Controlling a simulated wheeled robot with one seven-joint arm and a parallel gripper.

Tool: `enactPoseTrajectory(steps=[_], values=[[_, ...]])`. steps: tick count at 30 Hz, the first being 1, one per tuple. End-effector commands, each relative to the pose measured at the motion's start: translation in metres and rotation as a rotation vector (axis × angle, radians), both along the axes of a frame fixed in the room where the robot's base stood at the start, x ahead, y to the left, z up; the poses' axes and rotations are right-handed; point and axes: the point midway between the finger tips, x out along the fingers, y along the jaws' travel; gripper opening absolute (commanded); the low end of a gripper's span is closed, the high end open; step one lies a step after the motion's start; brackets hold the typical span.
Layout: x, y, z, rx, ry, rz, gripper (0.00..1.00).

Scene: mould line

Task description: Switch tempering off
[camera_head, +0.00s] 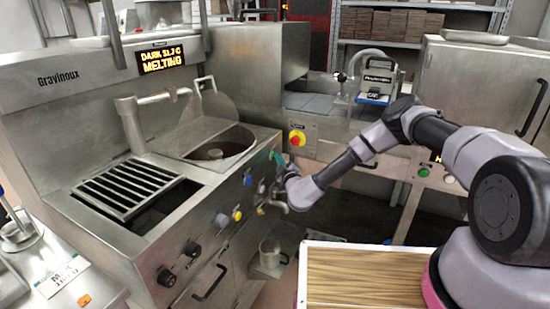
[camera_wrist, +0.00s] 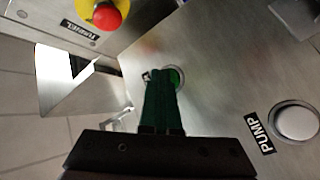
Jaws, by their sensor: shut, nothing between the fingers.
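The tempering machine (camera_head: 75,110) stands at the left, and its amber display (camera_head: 161,60) reads "DARK", a temperature I cannot read surely, and "MELTING". My gripper (camera_head: 275,156) is at the far right end of its front panel, with dark green fingers. In the wrist view my gripper (camera_wrist: 162,72) is shut and empty. Its tips are over or beside a round green button (camera_wrist: 178,77), partly hidden by the fingers. I cannot tell whether they touch it. The label beside that button is mostly covered. A pale round button (camera_wrist: 295,121) marked "PUMP" (camera_wrist: 258,133) is to the right.
A red emergency button on yellow (camera_head: 297,138) is close to my gripper; it also shows in the wrist view (camera_wrist: 108,15). Knobs (camera_head: 237,215) line the panel. A metal jug (camera_head: 270,252) stands below the spout. A wood-topped surface (camera_head: 365,278) is at the front.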

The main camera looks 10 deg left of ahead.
Motion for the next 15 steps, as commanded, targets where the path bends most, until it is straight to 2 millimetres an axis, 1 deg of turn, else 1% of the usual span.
enactPoseTrajectory(steps=[6,15], values=[[-0.0018,-0.0073,0.0007,0.000,0.000,-0.001,0.00],[-0.0028,-0.0087,0.0005,0.000,0.000,0.000,0.00]])
